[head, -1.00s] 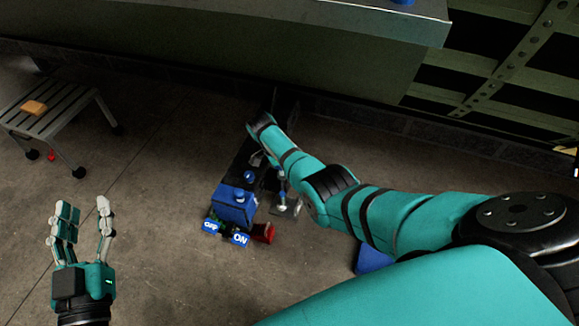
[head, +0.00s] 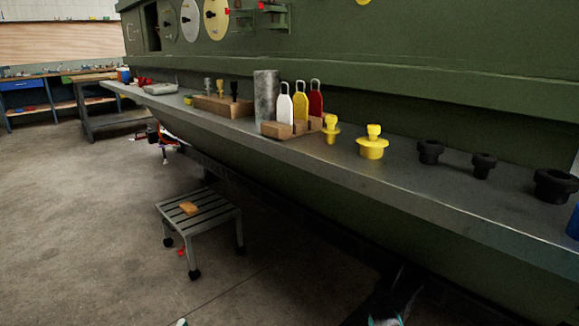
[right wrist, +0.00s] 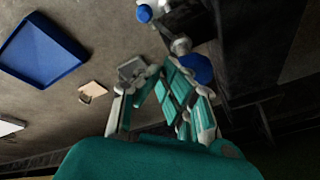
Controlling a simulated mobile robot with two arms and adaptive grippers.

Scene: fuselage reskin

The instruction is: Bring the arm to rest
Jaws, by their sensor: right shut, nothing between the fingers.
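My right gripper (right wrist: 160,72) shows in the right wrist view, its teal and pale fingers drawn together with nothing held. It is above the floor, and a blue round thing (right wrist: 196,68) shows just behind its fingers. In the head view only a small teal bit, probably of my right arm, shows at the bottom edge; its gripper cannot be made out there. A pale tip at the head view's bottom edge looks like a fingertip of my left gripper (head: 181,322); the rest is cut off, so its opening is hidden.
A long grey ledge (head: 330,172) along the green fuselage carries yellow plugs (head: 373,148), black plugs (head: 430,151) and tags in a wooden block. A step stool (head: 200,218) stands on open floor. A blue tray (right wrist: 42,50) lies in the right wrist view.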

